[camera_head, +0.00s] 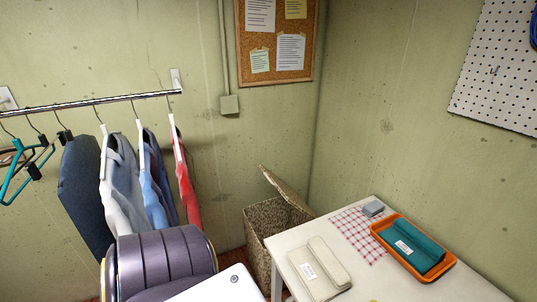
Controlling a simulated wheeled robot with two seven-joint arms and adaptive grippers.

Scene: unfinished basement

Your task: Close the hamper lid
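The hamper (263,222) is a speckled brown woven box in the room's corner, behind the white table. Its lid (287,190) is raised and tilted, with its upper end toward the left and its lower end at the hamper's right side. The lid stands clear of the hamper's left rim. The table hides the hamper's lower right part. Neither of my grippers is in view.
A white table (440,288) at the right holds an orange tray (452,274) with a teal folded item, a checked cloth (352,232) and a beige folded item (312,268). A clothes rail (90,104) with hanging garments is left.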

